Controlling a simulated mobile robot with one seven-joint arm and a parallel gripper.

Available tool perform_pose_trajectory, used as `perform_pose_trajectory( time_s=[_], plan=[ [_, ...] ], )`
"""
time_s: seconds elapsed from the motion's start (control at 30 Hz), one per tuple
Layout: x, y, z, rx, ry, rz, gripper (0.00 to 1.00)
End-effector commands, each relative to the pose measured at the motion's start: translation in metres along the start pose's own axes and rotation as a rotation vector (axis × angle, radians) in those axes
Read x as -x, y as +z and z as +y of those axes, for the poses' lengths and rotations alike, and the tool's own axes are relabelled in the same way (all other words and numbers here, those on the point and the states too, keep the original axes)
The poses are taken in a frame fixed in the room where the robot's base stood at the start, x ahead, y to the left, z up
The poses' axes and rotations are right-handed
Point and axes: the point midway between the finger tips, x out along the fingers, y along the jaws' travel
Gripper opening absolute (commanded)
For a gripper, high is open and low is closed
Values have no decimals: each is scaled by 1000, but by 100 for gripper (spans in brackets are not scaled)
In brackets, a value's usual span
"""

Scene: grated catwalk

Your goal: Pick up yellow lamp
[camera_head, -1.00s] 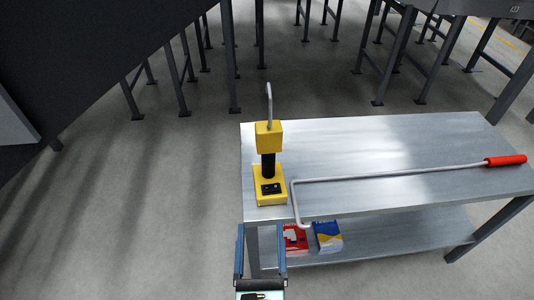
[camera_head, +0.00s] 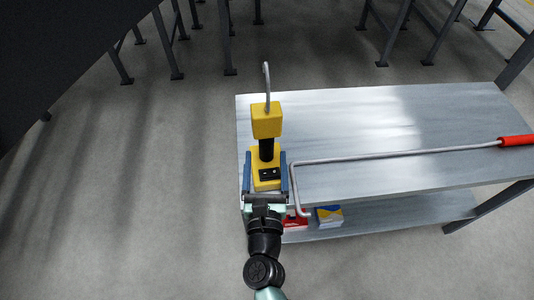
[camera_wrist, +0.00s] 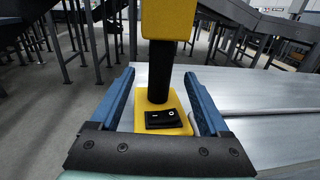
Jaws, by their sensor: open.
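The yellow lamp (camera_head: 267,120) stands upright near the left end of the metal table, with a yellow head, a black stem, a hook on top and a yellow base with black switches. My gripper (camera_head: 266,158) is open at the table's near left edge, its two blue fingers on either side of the lamp's base. In the wrist view the base of the lamp (camera_wrist: 163,118) lies between the fingers of my gripper (camera_wrist: 168,85), and the black stem rises beyond it. The lamp's hook is out of that view. Whether the fingers touch the base cannot be told.
The metal table (camera_head: 400,115) has free room behind and right of the lamp. A bent grey rod with a red handle (camera_head: 516,140) lies across it, its near end close to my right finger. Small boxes (camera_head: 329,216) sit on the lower shelf.

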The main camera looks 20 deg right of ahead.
Motion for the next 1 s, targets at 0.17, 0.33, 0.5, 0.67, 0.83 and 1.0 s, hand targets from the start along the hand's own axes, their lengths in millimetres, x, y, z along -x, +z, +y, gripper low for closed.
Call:
perform_pose_trajectory(
  time_s=[0.17,0.33,0.5,0.67,0.83,1.0],
  plan=[
    [-13,0,0,0,-1,-2,80],
    [-38,-1,-1,-1,-1,-2,80],
    [-53,-1,-1,0,0,-1,80],
    [-55,-2,-1,1,0,0,80],
    [-54,-2,-1,0,0,0,67],
    [-54,-2,-1,0,0,0,36]
  ],
)
